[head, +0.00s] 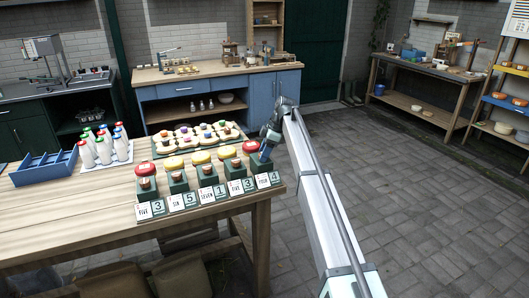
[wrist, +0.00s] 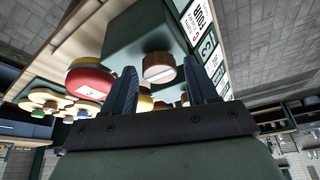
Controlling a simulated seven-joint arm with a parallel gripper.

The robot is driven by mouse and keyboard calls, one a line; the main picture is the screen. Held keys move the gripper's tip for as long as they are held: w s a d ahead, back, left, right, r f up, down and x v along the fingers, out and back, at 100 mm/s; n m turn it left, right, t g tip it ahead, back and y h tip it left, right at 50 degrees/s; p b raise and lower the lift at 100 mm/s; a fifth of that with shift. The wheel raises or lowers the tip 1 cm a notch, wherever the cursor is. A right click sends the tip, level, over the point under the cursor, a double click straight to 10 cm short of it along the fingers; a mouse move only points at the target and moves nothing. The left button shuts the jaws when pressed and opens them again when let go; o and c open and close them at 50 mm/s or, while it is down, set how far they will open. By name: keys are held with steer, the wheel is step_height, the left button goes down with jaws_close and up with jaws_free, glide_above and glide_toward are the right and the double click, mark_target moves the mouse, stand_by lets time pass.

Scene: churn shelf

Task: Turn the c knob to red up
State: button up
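Several dark green blocks stand in a row on the near wooden table, each with a brown round knob and a white card in front. The rightmost block (head: 262,173) is partly hidden by my gripper (head: 267,153). In the wrist view a green block (wrist: 135,32) with a brown knob with a pale face (wrist: 158,67) fills the upper middle. My gripper (wrist: 159,66) is open, its two blue fingers apart, one to each side of the knob in that view. I cannot tell whether they touch it. A red and yellow cap (wrist: 90,80) shows beside the block.
Red caps such as the leftmost (head: 141,169) and yellow caps such as the second (head: 173,163) sit behind the blocks. A tray of pale pieces (head: 197,137), bottles (head: 104,146) and a blue crate (head: 43,170) stand on the table. Paved floor is clear to the right.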

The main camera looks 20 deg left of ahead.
steer(key=shift+o, duration=0.4)
steer(key=shift+r, duration=0.1)
steer(key=v, duration=1.3)
steer(key=shift+d+r, duration=0.25)
